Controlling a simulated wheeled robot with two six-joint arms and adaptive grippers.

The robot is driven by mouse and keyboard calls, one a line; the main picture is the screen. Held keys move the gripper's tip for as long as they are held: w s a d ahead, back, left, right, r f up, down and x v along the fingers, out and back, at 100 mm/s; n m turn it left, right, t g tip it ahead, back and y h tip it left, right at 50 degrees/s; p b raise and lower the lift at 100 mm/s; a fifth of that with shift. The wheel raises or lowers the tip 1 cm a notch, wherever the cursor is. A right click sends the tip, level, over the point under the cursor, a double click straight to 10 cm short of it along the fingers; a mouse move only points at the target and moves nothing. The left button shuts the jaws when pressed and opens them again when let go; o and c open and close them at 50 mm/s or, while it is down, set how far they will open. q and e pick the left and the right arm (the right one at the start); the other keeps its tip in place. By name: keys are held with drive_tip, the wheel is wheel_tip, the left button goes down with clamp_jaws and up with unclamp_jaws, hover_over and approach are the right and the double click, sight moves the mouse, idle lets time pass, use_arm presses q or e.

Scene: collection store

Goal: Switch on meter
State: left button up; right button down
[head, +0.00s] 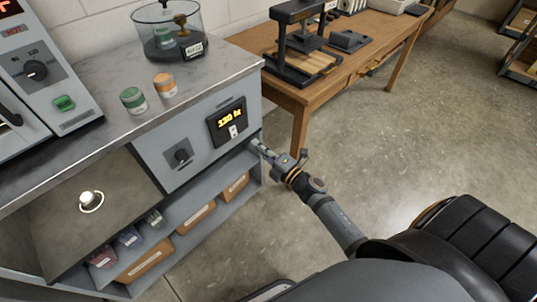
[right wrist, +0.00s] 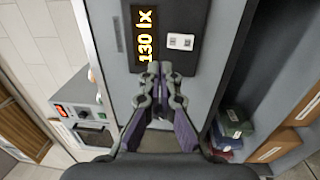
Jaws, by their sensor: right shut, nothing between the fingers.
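The meter (head: 218,129) is a black panel on the upper right of the grey cabinet front. Its lit yellow display reads about 130 lx, and a small white switch (head: 233,131) sits beneath it. In the right wrist view the display (right wrist: 145,30) stands at the top, with the white switch (right wrist: 180,41) to its right. My right gripper (head: 257,145) is at the cabinet's right edge, just right of and below the meter. In the right wrist view my right gripper (right wrist: 160,72) is shut and empty, its tips below the meter panel; contact cannot be told. My left gripper is out of view.
A dark knob (head: 181,155) is left of the meter. Green (head: 132,100) and orange (head: 165,85) jars and a glass vessel (head: 167,35) stand on the cabinet top. An open shelf below holds boxes (head: 197,216).

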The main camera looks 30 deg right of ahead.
use_arm(q)
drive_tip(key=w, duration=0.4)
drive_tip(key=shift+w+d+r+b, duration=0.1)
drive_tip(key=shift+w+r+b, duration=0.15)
drive_tip(key=shift+b, duration=0.15)
use_arm(e)
drive_tip(key=v, duration=0.4)
drive_tip(key=shift+d+r, duration=0.1)
drive_tip(key=shift+r, duration=0.25)
